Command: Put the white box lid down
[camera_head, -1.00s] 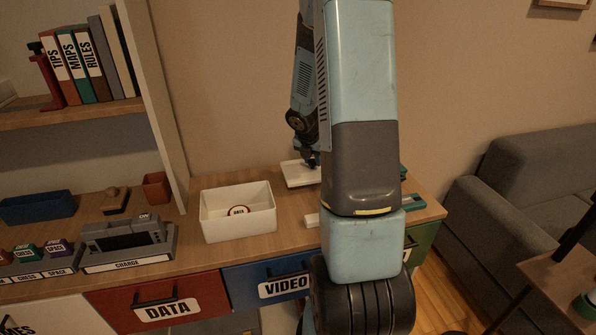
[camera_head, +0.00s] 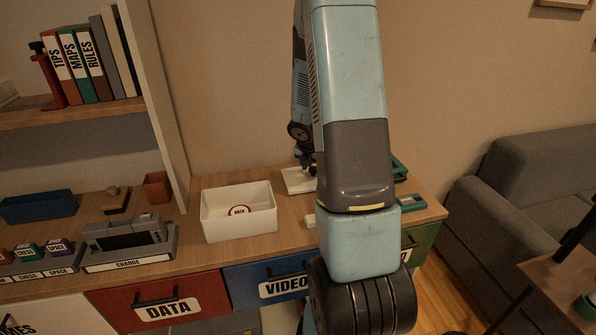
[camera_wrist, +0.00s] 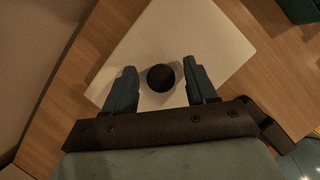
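The white box lid (camera_head: 297,184) appears to lie flat on the desk, right of the white box. My arm hides its right part in the head view. In the wrist view the lid (camera_wrist: 205,40) shows its pale top with a round black knob (camera_wrist: 160,78). My gripper (camera_wrist: 160,88) is over the lid with its two fingers on either side of the knob. A gap shows between each finger and the knob, so it is open. The white box (camera_head: 238,222) stands open on the desk with a round labelled item (camera_head: 239,211) inside.
A small white piece lies in front of the lid. A green object (camera_head: 400,170) is right of my arm. A shelf wall (camera_head: 160,110) rises at the left.

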